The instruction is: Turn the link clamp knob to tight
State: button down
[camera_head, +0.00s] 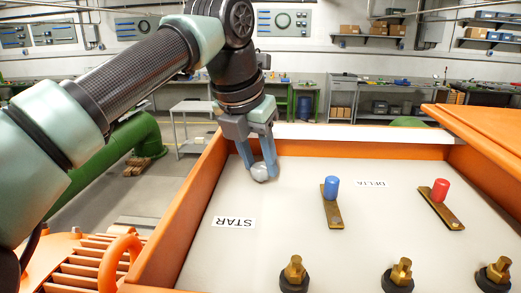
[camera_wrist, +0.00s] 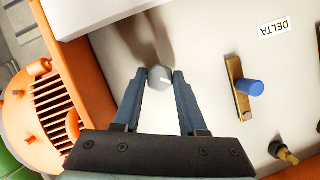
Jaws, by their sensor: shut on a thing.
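The link clamp knob is a small grey knob (camera_head: 260,172) near the back left corner inside the orange case. In the wrist view the knob (camera_wrist: 160,77) has a light mark on its face. My gripper (camera_head: 259,166) reaches down over the case's back left part. In the wrist view my gripper (camera_wrist: 160,82) has its two blue fingers on either side of the knob, shut on it. The knob's base is mostly hidden from the head view by the fingertips.
A blue-handled brass link (camera_head: 332,203) and a red-handled one (camera_head: 440,205) lie to the right. Brass terminals (camera_head: 294,273) stand along the front. STAR (camera_head: 233,222) and DELTA (camera_head: 371,184) labels mark the white panel. Orange walls (camera_head: 190,205) surround it.

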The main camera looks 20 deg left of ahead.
jog(key=m+h, duration=0.1)
jog(key=m, duration=0.1)
jog(key=m+p, duration=0.1)
jog(key=m, duration=0.1)
jog(key=shift+a+m+g+h, duration=0.1)
jog(key=shift+m+g+h, duration=0.2)
jog(key=shift+g+h, duration=0.1)
jog(key=shift+w+m+g+h, duration=0.1)
jog(key=shift+m+g+h, duration=0.25)
jog(key=shift+m, duration=0.95)
jog(key=shift+w+m+g+h, duration=0.1)
jog(key=shift+m+g+h, duration=0.2)
jog(key=shift+m, duration=1)
jog(key=shift+a, duration=0.1)
jog(key=shift+c, duration=2.3)
grip_release()
jog(key=shift+s+n, duration=0.1)
jog(key=shift+n, duration=0.2)
